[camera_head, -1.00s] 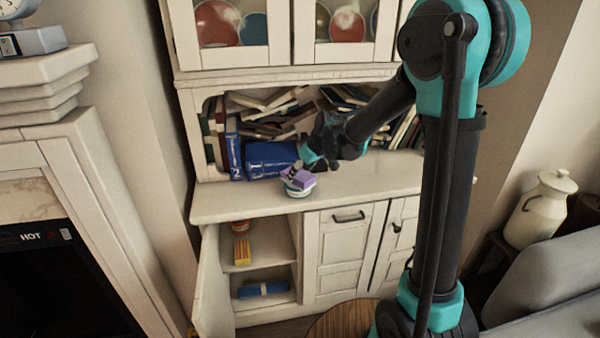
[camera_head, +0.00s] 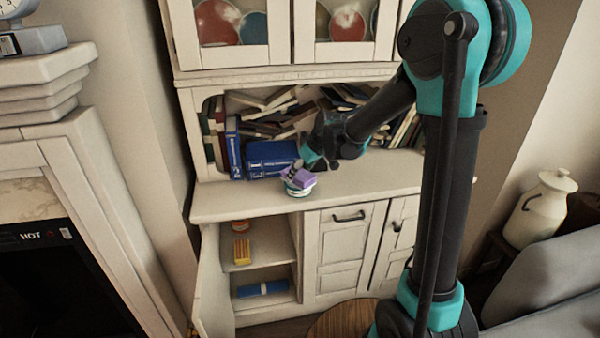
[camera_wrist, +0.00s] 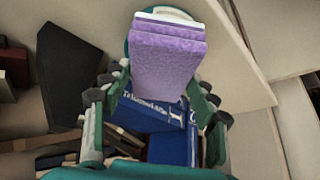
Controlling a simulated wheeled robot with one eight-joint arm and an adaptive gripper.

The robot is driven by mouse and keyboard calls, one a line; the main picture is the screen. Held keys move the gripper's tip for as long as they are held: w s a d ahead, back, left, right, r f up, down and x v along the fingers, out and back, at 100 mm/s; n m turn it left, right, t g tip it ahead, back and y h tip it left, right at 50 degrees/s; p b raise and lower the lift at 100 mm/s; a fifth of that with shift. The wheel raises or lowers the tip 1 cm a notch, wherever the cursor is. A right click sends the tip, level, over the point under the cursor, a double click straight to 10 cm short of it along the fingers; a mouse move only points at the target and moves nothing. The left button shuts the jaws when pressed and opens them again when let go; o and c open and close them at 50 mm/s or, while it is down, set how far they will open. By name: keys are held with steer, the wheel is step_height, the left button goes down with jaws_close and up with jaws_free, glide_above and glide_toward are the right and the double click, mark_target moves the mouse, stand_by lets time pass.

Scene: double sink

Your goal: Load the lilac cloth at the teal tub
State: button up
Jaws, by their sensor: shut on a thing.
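The lilac cloth (camera_head: 301,178) is a folded purple block, held at the tub's mouth on the cabinet counter. It also shows large in the wrist view (camera_wrist: 167,62). The teal tub (camera_head: 298,191) is a small round vessel with pale and teal bands, mostly under the cloth. Its teal rim (camera_wrist: 166,13) shows behind the cloth's far end in the wrist view. My gripper (camera_head: 298,168) is shut on the cloth, with fingers on both sides of it. I cannot tell whether the cloth rests on the tub or hangs just above it.
Blue books (camera_head: 270,158) and a jumble of other books stand behind on the shelf. The counter (camera_head: 370,175) is clear to the right. Below, an open cupboard holds a yellow box (camera_head: 242,252) and a blue roll (camera_head: 262,288); its door (camera_head: 212,285) swings out left.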

mark_target(300, 173)
steer(key=shift+r, duration=3.45)
